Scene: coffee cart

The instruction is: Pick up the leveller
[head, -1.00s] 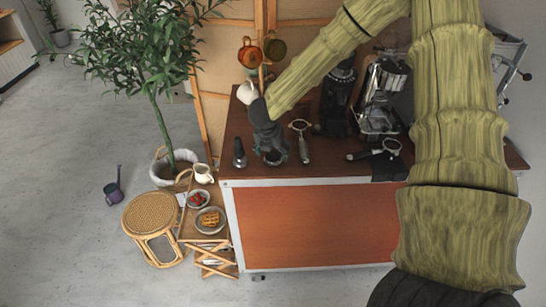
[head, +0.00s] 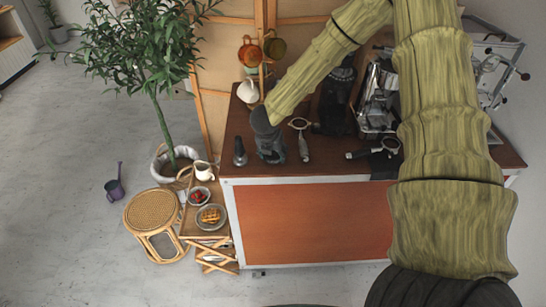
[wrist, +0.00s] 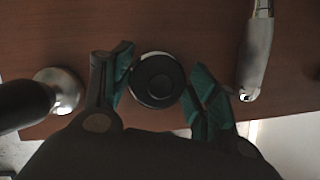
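The leveller (wrist: 157,80) is a round dark disc with a pale rim, seen from above in the wrist view on the brown cart top. My gripper (wrist: 160,88) is low over the cart top with its teal-padded fingers on either side of it. The left pad is very close to its edge, and a small gap shows on the right, so the fingers look open around it. In the head view my gripper (head: 270,152) stands upright near the cart's front edge and hides the leveller.
A tamper (head: 240,152) stands close left of my gripper, and a portafilter (head: 301,138) lies close right. Another portafilter (head: 375,150), a grinder (head: 337,100) and an espresso machine (head: 376,100) are further right. A white jug (head: 248,92) is behind.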

